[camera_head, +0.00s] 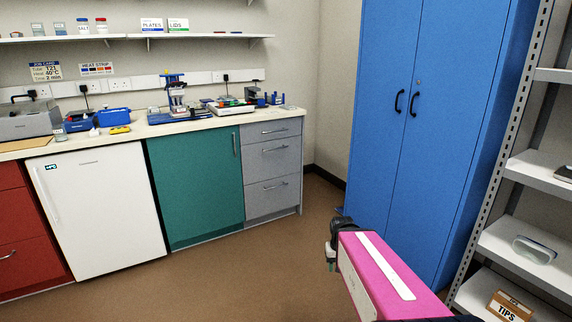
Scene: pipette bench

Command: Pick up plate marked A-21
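No plate with a readable A-21 mark shows in the head view. A small white sign or box reading "PLATES" (151,25) stands on the wall shelf, with no plate clearly visible by it. On the far right of the bench are small blue and dark items (262,98) and a flat white device (231,107), too small to read. My gripper (331,262) is at the lower right, over the floor and well short of the bench. Its fingers are too small and turned away to judge, and I see nothing held.
The bench top (150,129) runs along the back wall above a white fridge (100,208), a teal cupboard (196,185) and grey drawers (271,165). A shut blue cabinet (385,150) and a metal rack (537,172) stand right. The brown floor (240,275) is open.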

